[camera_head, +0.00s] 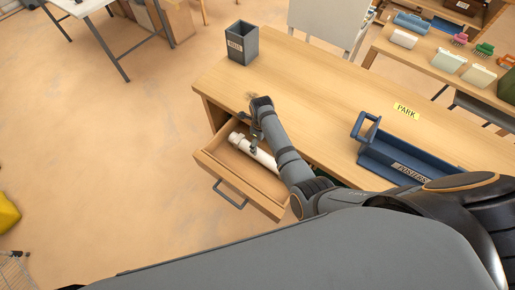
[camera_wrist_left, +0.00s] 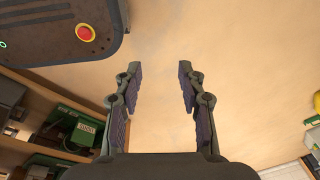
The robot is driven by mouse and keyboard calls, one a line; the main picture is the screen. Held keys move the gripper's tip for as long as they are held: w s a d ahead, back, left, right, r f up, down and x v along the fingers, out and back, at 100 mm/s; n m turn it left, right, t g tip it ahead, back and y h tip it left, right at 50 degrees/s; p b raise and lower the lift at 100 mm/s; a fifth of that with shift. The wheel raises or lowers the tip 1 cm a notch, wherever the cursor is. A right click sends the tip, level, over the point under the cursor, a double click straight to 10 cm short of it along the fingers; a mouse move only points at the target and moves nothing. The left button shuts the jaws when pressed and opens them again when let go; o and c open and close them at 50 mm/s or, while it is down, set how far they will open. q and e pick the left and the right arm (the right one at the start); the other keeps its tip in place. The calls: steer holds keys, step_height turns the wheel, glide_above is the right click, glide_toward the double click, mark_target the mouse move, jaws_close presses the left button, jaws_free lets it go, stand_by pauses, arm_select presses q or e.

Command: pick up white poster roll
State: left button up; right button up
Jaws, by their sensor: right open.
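The white poster roll (camera_head: 264,158) lies in the open drawer (camera_head: 211,165) of the wooden desk (camera_head: 305,90) in the head view. Part of the roll is hidden behind my right gripper and arm. My right gripper (camera_head: 254,142) points down over the drawer at the roll, with its jaws open. I cannot tell whether its fingers touch the roll. My left gripper (camera_wrist_left: 158,88) shows in the left wrist view, open and empty above bare floor.
On the desk stand a dark grey bin (camera_head: 242,47), a blue holder labelled POSTERS (camera_head: 390,165) and a yellow PARK label (camera_head: 406,110). A second table (camera_head: 425,60) with small items stands at the upper right. The floor left of the drawer is clear.

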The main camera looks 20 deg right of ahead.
mark_target(261, 154)
steer(key=shift+r, duration=0.15)
steer(key=shift+s+f+b, duration=0.35)
steer(key=shift+f+b, duration=0.3)
steer(key=shift+b, duration=0.25)
step_height(261, 154, down, 4)
steer(key=b, duration=0.4)
steer(key=shift+w, duration=0.15)
steer(key=shift+r, duration=0.1)
steer(key=shift+f+b, duration=0.25)
steer(key=shift+b, duration=0.05)
step_height(261, 154, down, 5)
steer(key=b, duration=0.6)
steer(key=shift+r, duration=0.2)
arm_select(q)
step_height(261, 154, down, 12)
steer(key=s, duration=0.1)
steer(key=shift+s, duration=0.4)
arm_select(e)
steer(key=c, duration=1.4)
